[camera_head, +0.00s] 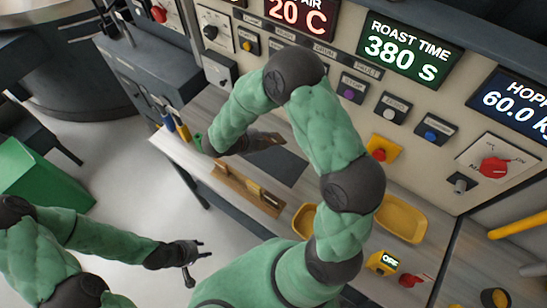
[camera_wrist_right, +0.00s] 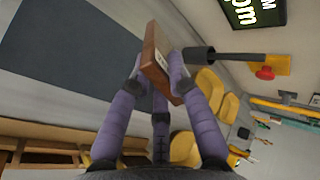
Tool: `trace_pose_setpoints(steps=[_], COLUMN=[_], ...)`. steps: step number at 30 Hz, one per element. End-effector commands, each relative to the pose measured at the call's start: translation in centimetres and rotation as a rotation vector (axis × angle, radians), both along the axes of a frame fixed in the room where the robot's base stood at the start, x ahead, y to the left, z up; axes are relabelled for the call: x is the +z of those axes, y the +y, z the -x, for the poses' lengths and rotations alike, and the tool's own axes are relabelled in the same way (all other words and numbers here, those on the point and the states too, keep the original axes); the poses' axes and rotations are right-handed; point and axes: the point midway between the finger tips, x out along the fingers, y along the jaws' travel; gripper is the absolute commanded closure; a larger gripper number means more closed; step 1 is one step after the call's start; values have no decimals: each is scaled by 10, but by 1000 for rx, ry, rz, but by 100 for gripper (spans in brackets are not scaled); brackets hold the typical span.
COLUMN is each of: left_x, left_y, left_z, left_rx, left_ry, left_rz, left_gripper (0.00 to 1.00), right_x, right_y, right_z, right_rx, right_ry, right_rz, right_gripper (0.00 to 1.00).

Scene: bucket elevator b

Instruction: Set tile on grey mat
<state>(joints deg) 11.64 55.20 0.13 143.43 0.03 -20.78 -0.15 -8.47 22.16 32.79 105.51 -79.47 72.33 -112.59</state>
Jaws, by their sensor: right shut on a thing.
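The tile (camera_wrist_right: 150,58) is a small brown block with a white label on one face. It sits between the purple fingers of my right gripper (camera_wrist_right: 162,75), which is shut on it and holds it tilted. In the head view the tile (camera_head: 270,140) shows at the dark fingertips of my right gripper (camera_head: 262,143), over the back edge of the grey mat (camera_head: 285,166). The mat is a dark flat rectangle on the bench, and it also fills the upper left of the wrist view (camera_wrist_right: 65,50). My left gripper (camera_head: 196,262) hangs away from the bench, its fingers apart and empty.
A wooden rack (camera_head: 236,184) lies in front of the mat. Yellow trays (camera_head: 403,219) and a yellow scale (camera_head: 382,262) stand to the right. A control panel (camera_head: 330,85) with knobs and displays rises behind. A green bin (camera_head: 35,185) is at the left.

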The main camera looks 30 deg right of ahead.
Motion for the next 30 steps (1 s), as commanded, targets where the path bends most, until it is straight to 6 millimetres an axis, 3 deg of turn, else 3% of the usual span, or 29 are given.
trace_pose_setpoints(steps=[18, 24, 30], left_x=[-66, -74, -76], left_y=[0, 0, 0], left_z=[0, 0, 0], left_rx=[-1, -1, -1], left_ry=[1, 1, 0], left_rz=[0, 0, 0], left_gripper=[60, 60, 60], right_x=[-63, -82, -88], right_y=[0, 0, 0], right_z=[0, 0, 0], right_rx=[-1, -1, -1], right_ry=[-1, 1, -1], right_rz=[0, 0, 0], right_gripper=[100, 100, 100])
